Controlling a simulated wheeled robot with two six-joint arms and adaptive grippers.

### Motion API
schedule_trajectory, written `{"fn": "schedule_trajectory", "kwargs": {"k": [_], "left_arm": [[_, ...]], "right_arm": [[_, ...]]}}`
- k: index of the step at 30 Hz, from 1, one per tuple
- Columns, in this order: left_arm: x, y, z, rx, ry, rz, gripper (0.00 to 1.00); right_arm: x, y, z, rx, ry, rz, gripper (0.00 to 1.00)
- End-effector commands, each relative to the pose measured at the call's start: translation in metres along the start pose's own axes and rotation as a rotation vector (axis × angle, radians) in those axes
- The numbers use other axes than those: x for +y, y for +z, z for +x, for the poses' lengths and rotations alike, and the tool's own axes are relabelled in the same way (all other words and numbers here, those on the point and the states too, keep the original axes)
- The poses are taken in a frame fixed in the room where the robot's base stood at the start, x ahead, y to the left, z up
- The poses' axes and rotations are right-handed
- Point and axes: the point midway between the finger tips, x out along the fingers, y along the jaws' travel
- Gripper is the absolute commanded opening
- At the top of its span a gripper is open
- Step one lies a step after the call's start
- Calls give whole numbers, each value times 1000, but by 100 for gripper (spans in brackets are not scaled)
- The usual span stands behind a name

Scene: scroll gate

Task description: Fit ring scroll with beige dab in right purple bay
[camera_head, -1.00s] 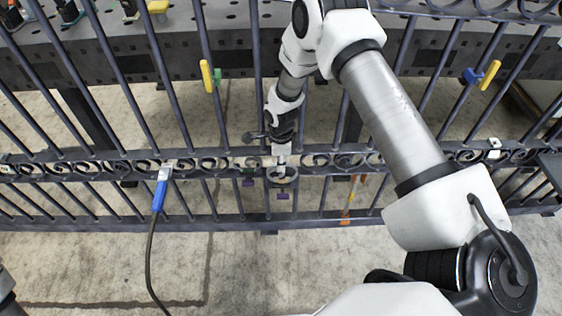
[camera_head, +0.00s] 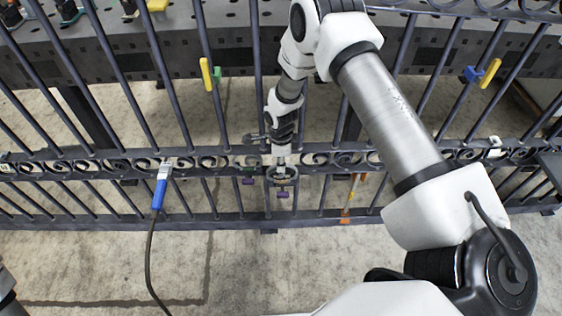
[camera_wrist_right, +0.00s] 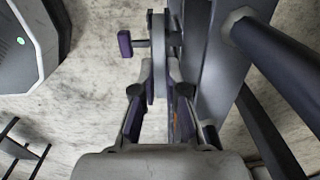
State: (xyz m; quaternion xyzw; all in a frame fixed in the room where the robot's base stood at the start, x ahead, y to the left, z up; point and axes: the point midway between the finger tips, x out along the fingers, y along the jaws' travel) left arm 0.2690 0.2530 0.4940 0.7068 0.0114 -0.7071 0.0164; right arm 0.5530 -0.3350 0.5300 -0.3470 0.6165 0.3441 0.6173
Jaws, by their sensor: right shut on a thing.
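My right gripper (camera_head: 282,164) is shut on a grey ring scroll (camera_head: 283,174) at the front of the gate's scroll rail. In the right wrist view, the gripper's fingers (camera_wrist_right: 160,85) pinch the ring (camera_wrist_right: 158,55), seen edge-on, close beside the dark gate metal. A purple knob (camera_wrist_right: 125,43) stands out to the left there. In the head view, a purple tab (camera_head: 282,194) shows just below the ring, and another purple tab (camera_head: 248,181) is to its left, under a green one. I cannot make out a beige dab on the ring, nor whether it is seated in a bay. My left gripper is out of view.
The dark gate (camera_head: 130,161) spans the view, with vertical bars and a row of scrolls. A blue-handled tool (camera_head: 160,190) with a cable hangs on the rail at left. Yellow handles (camera_head: 207,76) sit on upper bars. The floor in front is clear.

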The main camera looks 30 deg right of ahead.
Motion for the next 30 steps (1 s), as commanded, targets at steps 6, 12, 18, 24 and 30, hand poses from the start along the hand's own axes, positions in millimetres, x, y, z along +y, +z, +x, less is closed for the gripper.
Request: {"fn": "schedule_trajectory", "kwargs": {"k": [6, 12, 18, 24, 30], "left_arm": [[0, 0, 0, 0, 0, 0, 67], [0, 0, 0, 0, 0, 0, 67], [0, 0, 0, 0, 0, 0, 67], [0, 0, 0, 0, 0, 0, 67], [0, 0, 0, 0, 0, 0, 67]], "right_arm": [[0, 0, 2, 0, -1, 0, 29], [0, 0, 2, -1, -1, 0, 41], [-1, 1, -6, -2, -2, 1, 41], [-1, 1, -50, -4, -5, 0, 41], [0, 1, -98, -1, -2, 0, 41]]}}
